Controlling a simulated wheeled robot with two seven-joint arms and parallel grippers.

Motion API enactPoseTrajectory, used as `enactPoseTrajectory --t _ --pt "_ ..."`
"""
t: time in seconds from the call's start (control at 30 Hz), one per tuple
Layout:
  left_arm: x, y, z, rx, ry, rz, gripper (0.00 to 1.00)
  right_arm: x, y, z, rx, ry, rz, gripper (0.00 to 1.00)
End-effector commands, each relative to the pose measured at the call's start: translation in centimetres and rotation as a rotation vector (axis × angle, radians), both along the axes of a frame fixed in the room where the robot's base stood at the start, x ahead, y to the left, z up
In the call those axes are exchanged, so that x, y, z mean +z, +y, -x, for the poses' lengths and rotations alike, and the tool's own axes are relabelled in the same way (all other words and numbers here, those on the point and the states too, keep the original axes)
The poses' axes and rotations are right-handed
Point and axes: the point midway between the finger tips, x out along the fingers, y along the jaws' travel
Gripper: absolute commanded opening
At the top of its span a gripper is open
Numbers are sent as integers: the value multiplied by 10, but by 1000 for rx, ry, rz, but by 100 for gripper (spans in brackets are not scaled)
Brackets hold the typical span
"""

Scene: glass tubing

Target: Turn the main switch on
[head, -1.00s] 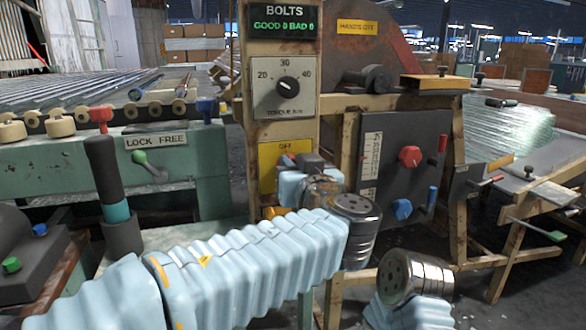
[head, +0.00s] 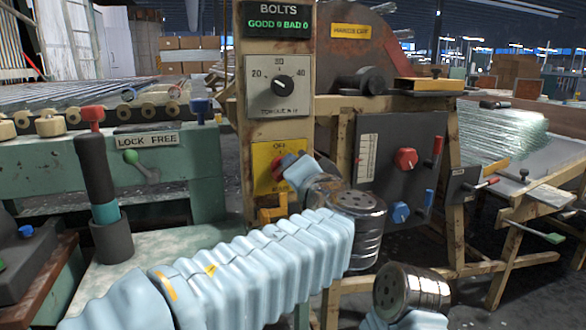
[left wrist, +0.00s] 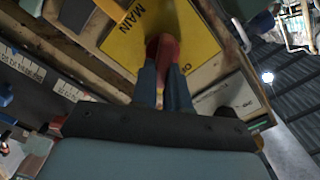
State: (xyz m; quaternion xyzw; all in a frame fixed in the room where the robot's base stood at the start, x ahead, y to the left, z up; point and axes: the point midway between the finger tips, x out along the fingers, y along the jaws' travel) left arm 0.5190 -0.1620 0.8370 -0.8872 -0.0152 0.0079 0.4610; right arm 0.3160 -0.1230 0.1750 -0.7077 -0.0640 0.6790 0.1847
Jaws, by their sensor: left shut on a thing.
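The main switch is on a yellow plate (head: 262,155) on the wooden post, with OFF lettering at its top. Its red handle (head: 285,161) is mostly hidden by my left gripper (head: 278,168). In the left wrist view the yellow plate (left wrist: 122,48) reads MAIN, and the red handle (left wrist: 168,52) lies between the fingertips of my left gripper (left wrist: 166,73). The gripper is shut on it, and tilted in the head view. My right forearm is at the bottom right of the head view; its gripper does not show.
A torque dial panel (head: 279,86) is above the plate. A yellow-orange bracket (head: 272,208) juts out below it. A dark panel (head: 386,170) with red and blue knobs is to the right. A dark post with a red top (head: 95,165) stands at left.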

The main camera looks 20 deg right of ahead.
Motion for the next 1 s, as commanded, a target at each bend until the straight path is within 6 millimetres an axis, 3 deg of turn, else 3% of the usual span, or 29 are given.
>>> enactPoseTrajectory --t 0.5,1.0 --pt "-7 -4 0 -1 17 -444 0 8 -1 0 0 -1 1 40" --pt "-11 -4 0 -3 23 -623 0 12 -1 0 -2 -1 3 40"
